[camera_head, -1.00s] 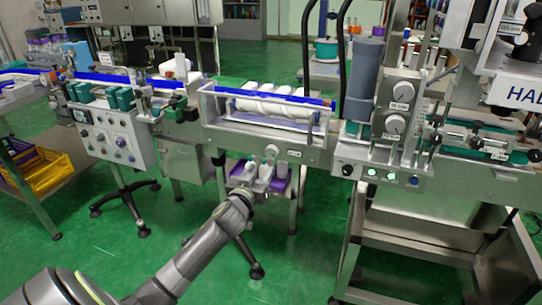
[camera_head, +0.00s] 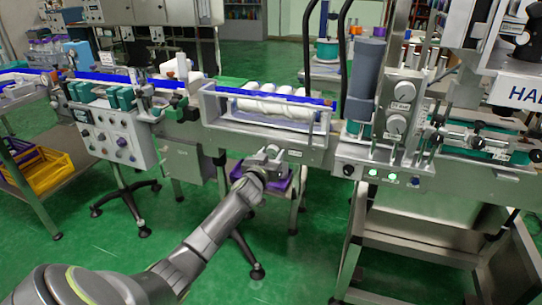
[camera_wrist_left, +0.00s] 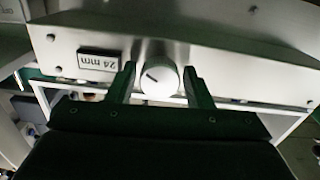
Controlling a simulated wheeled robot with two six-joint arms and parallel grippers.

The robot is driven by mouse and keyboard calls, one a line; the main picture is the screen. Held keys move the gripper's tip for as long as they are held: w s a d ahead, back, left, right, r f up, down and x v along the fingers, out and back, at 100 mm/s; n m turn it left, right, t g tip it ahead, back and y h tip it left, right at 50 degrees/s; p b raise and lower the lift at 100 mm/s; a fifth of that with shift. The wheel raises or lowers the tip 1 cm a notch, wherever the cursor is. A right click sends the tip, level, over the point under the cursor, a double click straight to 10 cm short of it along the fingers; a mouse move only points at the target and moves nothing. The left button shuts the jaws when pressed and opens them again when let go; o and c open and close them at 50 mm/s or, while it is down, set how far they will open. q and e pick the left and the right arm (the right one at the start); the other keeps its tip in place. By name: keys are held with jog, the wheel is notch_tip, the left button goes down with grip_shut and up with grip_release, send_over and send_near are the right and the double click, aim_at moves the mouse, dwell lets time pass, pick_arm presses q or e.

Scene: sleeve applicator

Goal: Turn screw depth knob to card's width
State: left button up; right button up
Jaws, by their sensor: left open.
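The screw depth knob (camera_wrist_left: 160,80) is a pale round dial with a dark pointer line, on a metal front panel in the left wrist view. The pointer slants toward the upper left of that picture. A card (camera_wrist_left: 98,60) reading "24 mm" upside down is on the panel beside it; it also shows in the head view (camera_head: 294,153). My left gripper (camera_wrist_left: 160,74) is open, with one finger on each side of the knob. Contact is not clear. In the head view my left gripper (camera_head: 268,156) reaches the panel below the conveyor and hides the knob.
The conveyor guard with white rolls (camera_head: 275,103) is just above the panel. A purple tray (camera_head: 276,181) is behind and below my left gripper. A control box with knobs (camera_head: 116,138) stands left, and lit green buttons (camera_head: 373,173) are right. The floor in front is clear.

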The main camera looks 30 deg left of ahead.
pick_arm(q)
jog(key=shift+c, duration=0.2)
jog(key=c, duration=0.7)
jog(key=shift+m, duration=0.3)
